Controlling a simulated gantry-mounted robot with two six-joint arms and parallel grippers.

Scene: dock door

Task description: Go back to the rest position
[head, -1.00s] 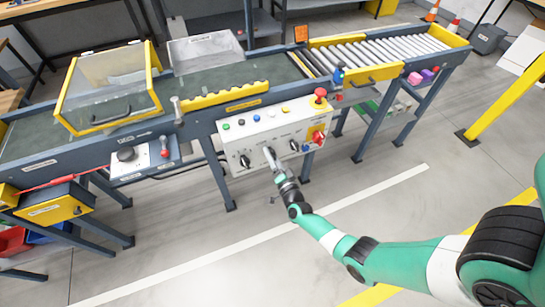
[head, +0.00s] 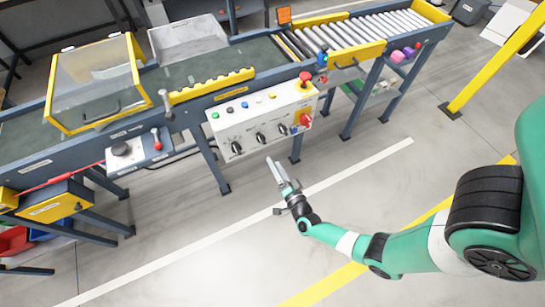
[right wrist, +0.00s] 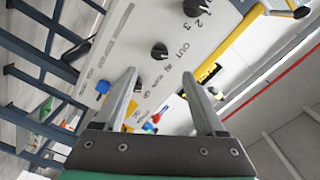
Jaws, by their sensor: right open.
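My right gripper (head: 276,172) is open and empty in the head view, in free air in front of and below the white control panel (head: 243,130). In the right wrist view its two fingers (right wrist: 160,100) stand apart with nothing between them. The panel also shows beyond the fingers in the right wrist view (right wrist: 150,35), with black rotary knobs and a blue button. The gripper does not touch the panel. My left gripper is not in view.
The conveyor (head: 215,72) with its rollers (head: 360,32) runs along the back. A clear yellow-framed guard (head: 97,78) sits at its left. A red mushroom button (head: 305,77) tops the panel. A yellow post (head: 495,62) stands at the right. The floor around my right arm is clear.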

